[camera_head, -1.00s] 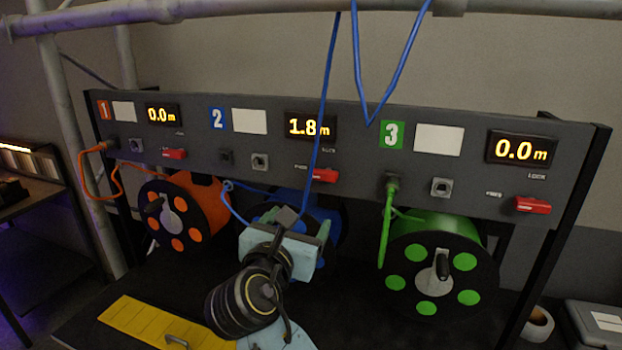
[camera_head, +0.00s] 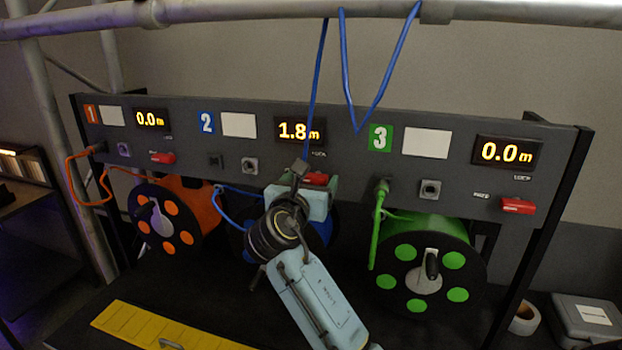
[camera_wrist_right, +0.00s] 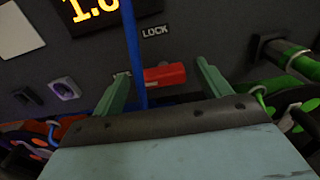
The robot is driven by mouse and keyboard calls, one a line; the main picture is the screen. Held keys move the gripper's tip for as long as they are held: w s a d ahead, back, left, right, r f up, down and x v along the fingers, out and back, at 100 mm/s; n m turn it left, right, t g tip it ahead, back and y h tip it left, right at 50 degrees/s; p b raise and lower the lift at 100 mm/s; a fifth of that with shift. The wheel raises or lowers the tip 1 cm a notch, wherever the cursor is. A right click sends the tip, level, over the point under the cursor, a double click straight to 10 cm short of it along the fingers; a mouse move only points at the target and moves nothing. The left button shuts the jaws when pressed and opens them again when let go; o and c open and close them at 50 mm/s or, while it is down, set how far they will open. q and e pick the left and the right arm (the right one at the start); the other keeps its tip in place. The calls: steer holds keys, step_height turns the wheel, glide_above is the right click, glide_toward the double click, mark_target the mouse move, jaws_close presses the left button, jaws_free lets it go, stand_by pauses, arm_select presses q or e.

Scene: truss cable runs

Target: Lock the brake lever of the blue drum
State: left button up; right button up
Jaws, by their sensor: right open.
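The red brake lever (camera_head: 316,178) of the blue drum sits on the grey panel below the 1.8 m display. It also shows in the right wrist view (camera_wrist_right: 166,75), lying sideways under the LOCK label. My right gripper (camera_wrist_right: 163,84) is open, with one finger on each side of the lever; I cannot tell whether either touches it. In the head view my right gripper (camera_head: 304,187) is in front of the panel and partly covers the lever. The blue drum (camera_head: 321,228) is mostly hidden behind my right arm. My left gripper is not in view.
A blue cable (camera_wrist_right: 134,50) hangs between my right fingers, left of the lever. An orange drum (camera_head: 170,215) stands left and a green drum (camera_head: 425,262) right. A yellow strip (camera_head: 150,325) lies on the dark bench. A truss tube (camera_head: 250,12) runs above.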

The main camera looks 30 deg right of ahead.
steer(key=shift+w+d, duration=0.15)
steer(key=shift+d, duration=0.05)
steer(key=c, duration=1)
